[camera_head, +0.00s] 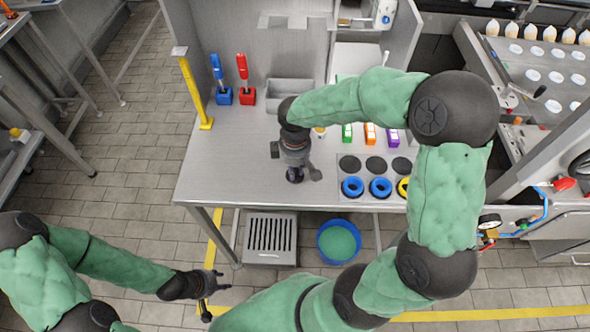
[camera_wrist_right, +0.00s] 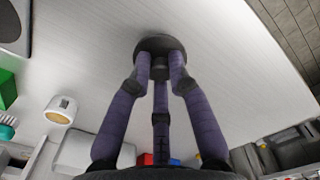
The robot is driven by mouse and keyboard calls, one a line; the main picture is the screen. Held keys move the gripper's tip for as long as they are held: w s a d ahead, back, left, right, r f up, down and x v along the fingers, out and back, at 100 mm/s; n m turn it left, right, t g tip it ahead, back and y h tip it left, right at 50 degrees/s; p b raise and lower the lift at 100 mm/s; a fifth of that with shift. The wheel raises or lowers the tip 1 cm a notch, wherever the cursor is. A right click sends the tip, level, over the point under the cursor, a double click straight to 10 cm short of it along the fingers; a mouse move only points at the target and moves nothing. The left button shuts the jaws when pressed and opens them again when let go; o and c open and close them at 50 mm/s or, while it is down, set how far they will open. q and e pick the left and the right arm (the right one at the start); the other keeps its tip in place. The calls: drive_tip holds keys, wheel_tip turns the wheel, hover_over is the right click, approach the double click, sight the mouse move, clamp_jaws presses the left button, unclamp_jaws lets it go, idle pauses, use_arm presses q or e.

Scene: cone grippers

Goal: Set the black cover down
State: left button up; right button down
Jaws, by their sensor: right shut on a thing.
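The black cover (camera_wrist_right: 160,44) is a dark round disc with a knob in its middle. In the right wrist view the purple fingers of my right gripper (camera_wrist_right: 160,72) are closed around the knob. In the head view this gripper (camera_head: 295,172) points down over the left half of the steel table (camera_head: 235,170), with the cover (camera_head: 295,178) mostly hidden under it. I cannot tell whether the cover touches the table. My left gripper (camera_head: 210,291) is low at the front left, off the table, with its fingers spread and empty.
Right of the cover, a pale panel (camera_head: 338,187) has dark round spots and blue and yellow rings. Coloured boxes (camera_head: 370,134) stand behind it. A grey bin (camera_head: 289,92), blue and red handled tools (camera_head: 243,78) and a yellow post (camera_head: 195,95) stand behind. The table's left part is clear.

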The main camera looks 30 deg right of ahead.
drive_tip(key=shift+f, duration=0.15)
drive_tip(key=c, duration=1.2)
unclamp_jaws()
drive_tip(key=shift+o, duration=0.2)
wheel_tip(320, 180, up, 12)
drive_tip(key=p, duration=0.3)
drive_tip(key=shift+r, duration=0.25)
